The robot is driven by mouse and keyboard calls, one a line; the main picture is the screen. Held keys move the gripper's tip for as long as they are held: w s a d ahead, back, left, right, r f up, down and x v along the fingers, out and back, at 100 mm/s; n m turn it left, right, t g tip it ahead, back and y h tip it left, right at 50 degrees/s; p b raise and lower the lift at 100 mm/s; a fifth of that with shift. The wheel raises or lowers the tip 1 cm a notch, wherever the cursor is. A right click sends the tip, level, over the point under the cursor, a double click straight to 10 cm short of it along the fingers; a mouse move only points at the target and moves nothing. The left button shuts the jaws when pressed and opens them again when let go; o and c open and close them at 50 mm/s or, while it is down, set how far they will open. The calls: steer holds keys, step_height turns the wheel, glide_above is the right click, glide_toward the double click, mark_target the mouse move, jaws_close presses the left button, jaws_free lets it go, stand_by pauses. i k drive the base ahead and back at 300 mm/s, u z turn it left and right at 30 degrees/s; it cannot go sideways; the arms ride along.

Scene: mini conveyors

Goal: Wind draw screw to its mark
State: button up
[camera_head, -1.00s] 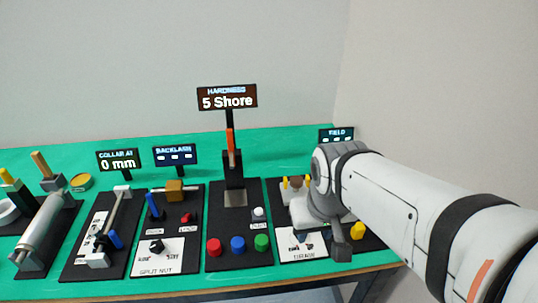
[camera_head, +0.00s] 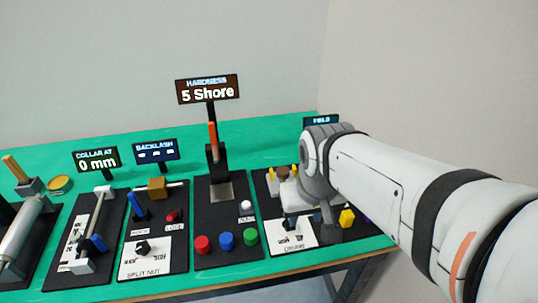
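The rightmost black panel (camera_head: 262,213) carries a white card (camera_head: 289,233) whose small print is too blurred to read surely. The draw screw cannot be made out for certain; my arm covers much of this panel. The FIELD display (camera_head: 320,121) behind is partly covered by my arm.
To the left stand a hardness panel (camera_head: 222,207) with red (camera_head: 202,244), blue (camera_head: 226,240) and green (camera_head: 250,237) buttons, a split nut panel (camera_head: 155,262), and a collar rod panel reading 0 mm. A yellow knob (camera_head: 347,217) lies right of my wrist. Green table (camera_head: 120,150) is clear behind.

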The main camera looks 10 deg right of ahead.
mark_target(285, 224)
steer(key=z, duration=0.55)
steer(key=k, duration=1.85)
steer(key=u, duration=0.45)
steer(key=i, duration=1.7)
steer(key=u, duration=0.05)
